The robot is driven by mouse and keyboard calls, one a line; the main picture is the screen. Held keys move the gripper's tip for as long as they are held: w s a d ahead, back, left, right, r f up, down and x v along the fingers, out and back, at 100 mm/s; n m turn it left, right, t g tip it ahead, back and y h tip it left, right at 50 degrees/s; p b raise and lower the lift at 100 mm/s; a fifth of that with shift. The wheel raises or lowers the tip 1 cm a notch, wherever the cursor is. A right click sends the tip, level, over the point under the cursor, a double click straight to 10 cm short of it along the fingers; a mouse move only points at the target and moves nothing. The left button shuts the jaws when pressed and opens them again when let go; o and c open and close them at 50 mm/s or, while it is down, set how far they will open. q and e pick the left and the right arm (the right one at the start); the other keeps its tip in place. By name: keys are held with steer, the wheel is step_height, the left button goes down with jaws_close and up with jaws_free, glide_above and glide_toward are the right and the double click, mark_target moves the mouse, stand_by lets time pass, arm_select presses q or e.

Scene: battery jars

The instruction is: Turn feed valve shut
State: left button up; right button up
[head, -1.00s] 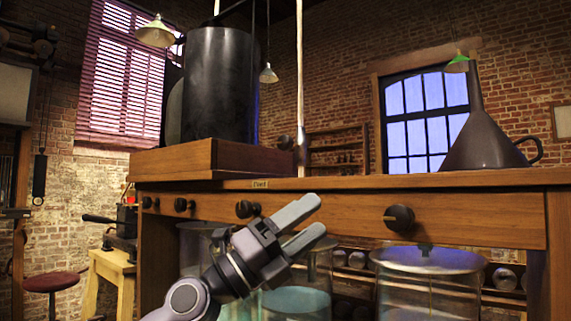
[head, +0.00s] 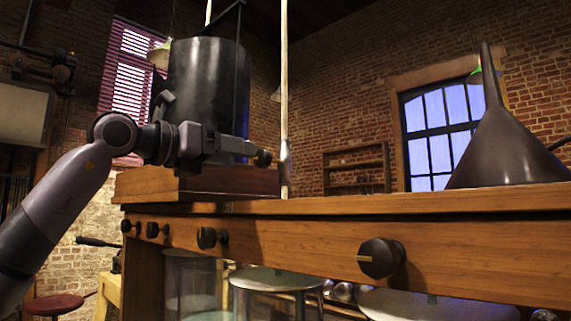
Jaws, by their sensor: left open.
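A dark round valve knob (head: 263,158) sticks out beside the black cylindrical tank (head: 208,84), above the wooden base box (head: 150,184). My left gripper (head: 248,148) is raised in front of the tank and points right. It is open, with its fingertips right by the knob; I cannot tell whether they touch it or pass around it. The gripper hides the lower part of the tank. My right gripper is not in view.
Several dark knobs, including a large one (head: 381,258), line the front of the wooden bench (head: 320,240). Glass jars (head: 277,280) stand below. A dark funnel (head: 500,150) stands on the right; the bench top between is clear.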

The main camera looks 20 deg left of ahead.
mark_target(258, 158)
arm_select(q)
steer(key=shift+p+x, duration=0.9)
steer(key=shift+x, duration=2.95)
steer(key=shift+a, duration=0.15)
steer(key=shift+c, duration=0.4)
steer(key=c, duration=1)
